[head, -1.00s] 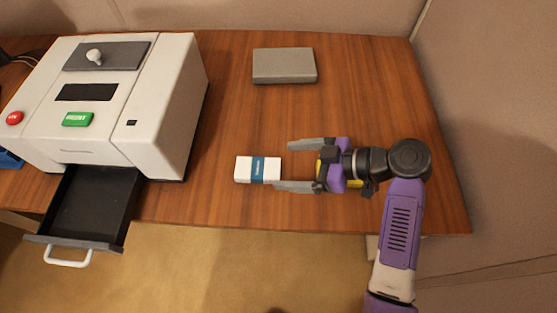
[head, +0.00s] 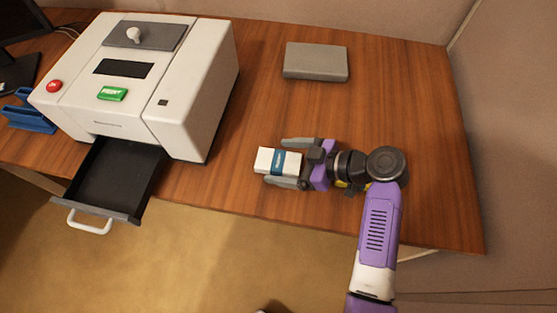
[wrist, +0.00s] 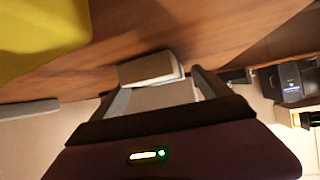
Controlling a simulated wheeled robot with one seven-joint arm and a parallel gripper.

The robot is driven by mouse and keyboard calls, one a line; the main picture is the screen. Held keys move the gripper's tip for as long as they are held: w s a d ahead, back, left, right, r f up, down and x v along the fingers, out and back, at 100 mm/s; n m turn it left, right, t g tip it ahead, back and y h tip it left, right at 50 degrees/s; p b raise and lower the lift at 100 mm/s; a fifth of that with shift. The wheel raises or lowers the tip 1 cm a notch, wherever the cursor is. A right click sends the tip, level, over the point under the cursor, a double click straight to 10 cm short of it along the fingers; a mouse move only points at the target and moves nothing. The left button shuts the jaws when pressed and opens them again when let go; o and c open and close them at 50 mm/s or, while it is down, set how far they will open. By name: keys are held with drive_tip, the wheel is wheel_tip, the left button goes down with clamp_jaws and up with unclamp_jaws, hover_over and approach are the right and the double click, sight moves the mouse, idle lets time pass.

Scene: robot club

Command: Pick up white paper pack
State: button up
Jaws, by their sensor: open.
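The white paper pack (head: 265,160) with a blue band lies on the wooden desk near its front edge, right of the printer. My gripper (head: 281,163) comes in from the right, with its two grey fingers on either side of the pack. The jaws are open around it, and the pack's left end sticks out past the fingertips. In the wrist view the pack (wrist: 150,70) shows between the fingers. Whether a finger touches the pack's side cannot be told.
A white printer (head: 190,90) with its black drawer (head: 115,175) pulled out stands at left. A grey box (head: 316,62) lies at the back of the desk. A blue holder (head: 30,115) is at far left. The desk's right part (head: 440,160) is bare.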

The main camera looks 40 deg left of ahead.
drive_tip(key=shift+c, duration=0.2)
drive_tip(key=c, duration=1.7)
